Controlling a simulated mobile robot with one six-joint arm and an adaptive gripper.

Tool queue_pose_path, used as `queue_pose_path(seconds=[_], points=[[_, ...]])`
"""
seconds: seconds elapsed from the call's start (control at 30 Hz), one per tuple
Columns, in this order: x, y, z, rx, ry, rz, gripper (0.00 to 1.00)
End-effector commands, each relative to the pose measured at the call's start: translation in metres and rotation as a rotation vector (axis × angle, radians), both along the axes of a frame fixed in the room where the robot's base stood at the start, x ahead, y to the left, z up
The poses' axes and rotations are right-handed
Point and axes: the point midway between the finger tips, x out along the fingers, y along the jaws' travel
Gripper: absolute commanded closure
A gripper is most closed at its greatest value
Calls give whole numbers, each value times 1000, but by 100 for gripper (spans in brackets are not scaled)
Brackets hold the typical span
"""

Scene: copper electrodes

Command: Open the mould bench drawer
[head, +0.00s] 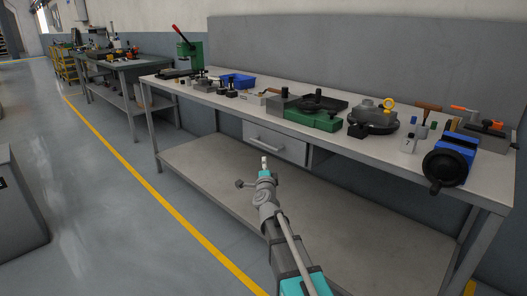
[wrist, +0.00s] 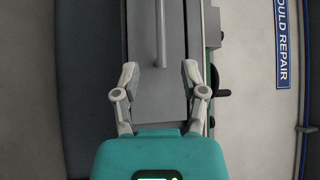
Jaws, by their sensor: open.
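The bench drawer (head: 290,149) hangs under the top of the long workbench, with a grey front that looks about flush with the bench. Its pale bar handle (head: 266,146) runs across the front. In the wrist view the drawer front (wrist: 158,98) fills the middle, and the handle (wrist: 161,35) stands upright in the picture, ahead of the fingertips. My gripper (wrist: 160,75) is open and empty, its two fingers apart on either side of the handle's line, not touching it. In the head view my gripper (head: 264,162) is in front of and below the drawer; its fingers are small there.
A lower shelf (head: 210,165) spans beneath the drawer. A "MOULD REPAIR" sign (wrist: 283,45) shows at right in the wrist view. The floor in front is clear.

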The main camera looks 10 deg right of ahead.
Motion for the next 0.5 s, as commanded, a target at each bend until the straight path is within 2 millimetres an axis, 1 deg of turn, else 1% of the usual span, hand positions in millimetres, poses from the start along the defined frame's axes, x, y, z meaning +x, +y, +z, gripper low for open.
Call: queue_pose_path(seconds=[0.37,0.5], points=[[1,0,1,0,0,1,45],[6,0,1,0,0,1,45]])
